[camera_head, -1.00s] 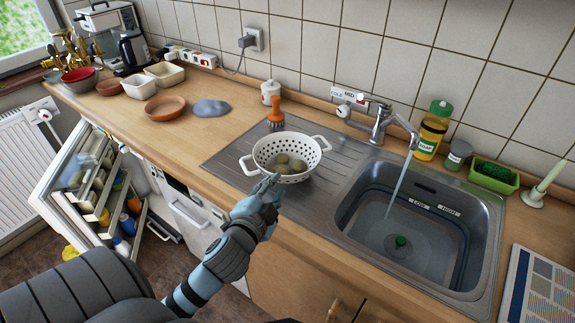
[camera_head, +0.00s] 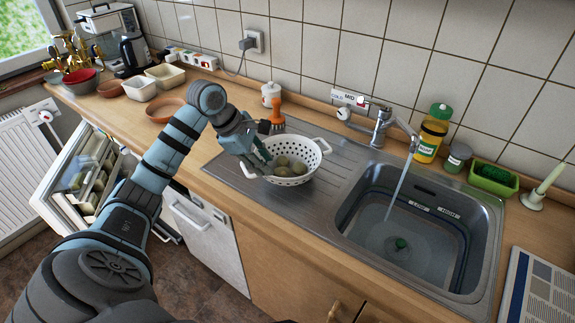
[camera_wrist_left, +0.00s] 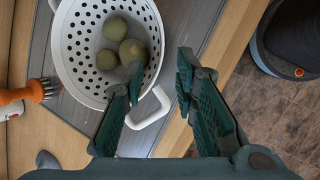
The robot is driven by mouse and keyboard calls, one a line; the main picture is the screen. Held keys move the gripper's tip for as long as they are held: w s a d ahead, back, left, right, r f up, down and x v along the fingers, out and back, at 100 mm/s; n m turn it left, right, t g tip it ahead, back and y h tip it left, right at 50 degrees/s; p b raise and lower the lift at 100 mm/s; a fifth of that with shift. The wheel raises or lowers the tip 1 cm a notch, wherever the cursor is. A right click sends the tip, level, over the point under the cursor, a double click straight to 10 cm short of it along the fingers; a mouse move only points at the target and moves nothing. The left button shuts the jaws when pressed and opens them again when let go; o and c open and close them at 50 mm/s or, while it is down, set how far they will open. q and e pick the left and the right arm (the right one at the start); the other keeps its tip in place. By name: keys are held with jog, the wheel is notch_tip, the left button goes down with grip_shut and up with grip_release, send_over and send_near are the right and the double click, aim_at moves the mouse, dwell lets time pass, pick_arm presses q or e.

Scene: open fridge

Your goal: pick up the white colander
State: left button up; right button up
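The white colander (camera_head: 292,180) stands upright on the steel drainboard left of the sink basin, with several round brownish-green items in it. My left gripper (camera_head: 256,155) is at the colander's left side, reaching down from above. In the left wrist view the colander (camera_wrist_left: 76,68) fills the upper left. There my left gripper (camera_wrist_left: 158,72) is open, one finger overlapping the colander's rim and the other outside it. The colander's near handle (camera_wrist_left: 152,108) shows in the gap between the fingers. I cannot tell whether either finger touches it. My right gripper is not in view.
The sink (camera_head: 400,235) with running tap is to the right. A terracotta dish (camera_head: 163,109) sits on the counter at left. The open fridge (camera_head: 75,180) is below.

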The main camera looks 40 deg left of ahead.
aim_at(279, 177)
pick_arm(q)
jog(key=x, duration=0.5)
jog(key=p+x, duration=0.1)
jog(key=x, duration=0.2)
jog(key=shift+w+d, duration=0.25)
jog(key=shift+d, duration=0.05)
grip_shut()
